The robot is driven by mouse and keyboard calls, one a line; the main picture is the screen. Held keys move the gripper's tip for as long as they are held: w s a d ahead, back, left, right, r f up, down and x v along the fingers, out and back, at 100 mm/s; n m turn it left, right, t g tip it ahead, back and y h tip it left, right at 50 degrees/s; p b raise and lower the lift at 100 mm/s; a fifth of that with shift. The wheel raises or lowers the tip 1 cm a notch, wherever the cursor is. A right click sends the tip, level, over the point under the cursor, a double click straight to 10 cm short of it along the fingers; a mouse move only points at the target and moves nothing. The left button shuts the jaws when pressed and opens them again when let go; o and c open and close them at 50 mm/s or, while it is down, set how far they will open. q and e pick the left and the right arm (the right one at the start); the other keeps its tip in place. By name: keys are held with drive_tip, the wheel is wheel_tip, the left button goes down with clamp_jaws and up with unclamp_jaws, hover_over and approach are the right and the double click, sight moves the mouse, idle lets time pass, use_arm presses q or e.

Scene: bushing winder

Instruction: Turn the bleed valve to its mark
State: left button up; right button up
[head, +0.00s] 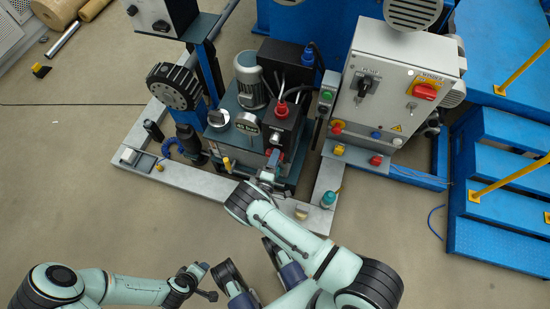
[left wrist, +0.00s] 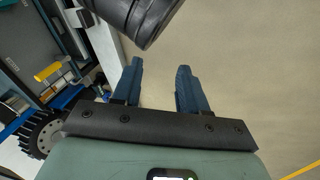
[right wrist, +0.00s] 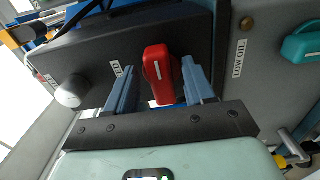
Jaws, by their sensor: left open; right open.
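A red knob (right wrist: 157,75) with a white line on its face sits on a black block (right wrist: 190,40) in the right wrist view. I take it for the bleed valve; the small labels near it are too blurred to read surely. My right gripper (right wrist: 159,64) is open, with one finger on each side of the knob; contact cannot be made out. In the head view the right gripper (head: 268,175) is at the black block's front, by the red knob (head: 272,154). My left gripper (left wrist: 160,66) is open and empty above the floor, away from the machine.
A silver knob (right wrist: 72,92) is left of the red one; a teal knob (right wrist: 300,43) by a "LOW OIL" label is right. A grey control cabinet (head: 392,85) stands to the right, blue steps (head: 495,180) beyond it.

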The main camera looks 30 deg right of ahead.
use_arm(q)
drive_tip(key=s+r+p, duration=0.1)
drive_tip(key=s+d+r+g, duration=0.1)
drive_tip(key=shift+s+d+h+p, duration=0.2)
drive_tip(key=shift+s+h+p, duration=0.1)
drive_tip(key=shift+s+p, duration=0.1)
use_arm(e)
drive_tip(key=v, duration=1.3)
use_arm(q)
drive_tip(key=shift+r, duration=0.1)
use_arm(e)
drive_tip(key=shift+r, duration=0.1)
